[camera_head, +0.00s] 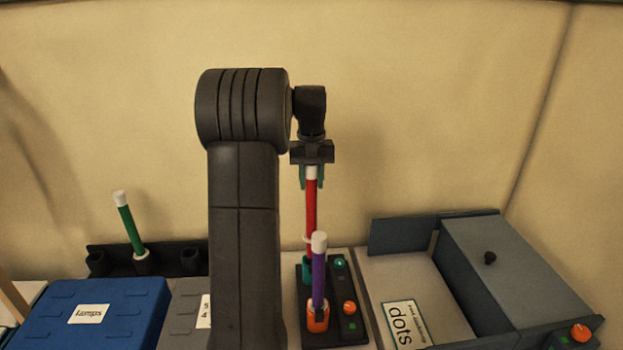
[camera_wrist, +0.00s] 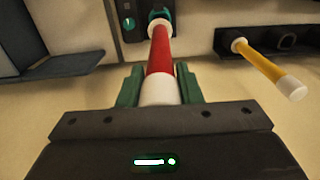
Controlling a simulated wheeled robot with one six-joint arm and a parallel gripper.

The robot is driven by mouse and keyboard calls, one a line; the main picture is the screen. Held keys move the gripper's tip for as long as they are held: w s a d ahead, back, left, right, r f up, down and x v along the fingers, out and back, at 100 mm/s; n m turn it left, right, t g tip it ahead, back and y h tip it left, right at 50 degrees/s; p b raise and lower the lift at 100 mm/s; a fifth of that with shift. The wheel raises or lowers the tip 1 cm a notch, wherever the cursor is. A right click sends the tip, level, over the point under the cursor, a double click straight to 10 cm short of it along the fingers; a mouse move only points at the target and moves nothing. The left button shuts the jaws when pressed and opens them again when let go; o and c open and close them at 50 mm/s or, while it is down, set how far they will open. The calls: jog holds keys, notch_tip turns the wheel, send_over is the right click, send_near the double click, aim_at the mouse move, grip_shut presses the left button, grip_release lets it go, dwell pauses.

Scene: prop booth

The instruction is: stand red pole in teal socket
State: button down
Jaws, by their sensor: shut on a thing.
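The red pole (camera_head: 311,206) hangs nearly upright from my gripper (camera_head: 311,181), with white ends. My gripper is shut on its upper white end; the wrist view also shows the pole (camera_wrist: 160,50) between the green fingers (camera_wrist: 158,86). The teal socket (camera_head: 306,270) is on a dark base, directly below the pole. A purple pole in front partly hides this spot.
The purple pole (camera_head: 319,270) stands in an orange socket (camera_head: 318,318) close in front. A green pole (camera_head: 130,225) leans in a black rack (camera_head: 103,250) at left; a yellow pole (camera_wrist: 262,62) shows in the wrist view. A blue box (camera_head: 130,310) and an open grey box (camera_head: 510,265) flank the area.

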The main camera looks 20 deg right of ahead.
aim_at(311, 205)
jog(key=shift+f, duration=0.15)
jog(key=shift+f+b, duration=2.15)
jog(key=shift+f, duration=1.8)
jog(key=c, duration=0.9)
grip_release()
jog(key=shift+c, duration=0.2)
notch_tip(311, 205, up, 14)
jog(key=shift+f+b, duration=0.1)
jog(key=shift+b, duration=0.3)
jog(key=shift+f, duration=0.1)
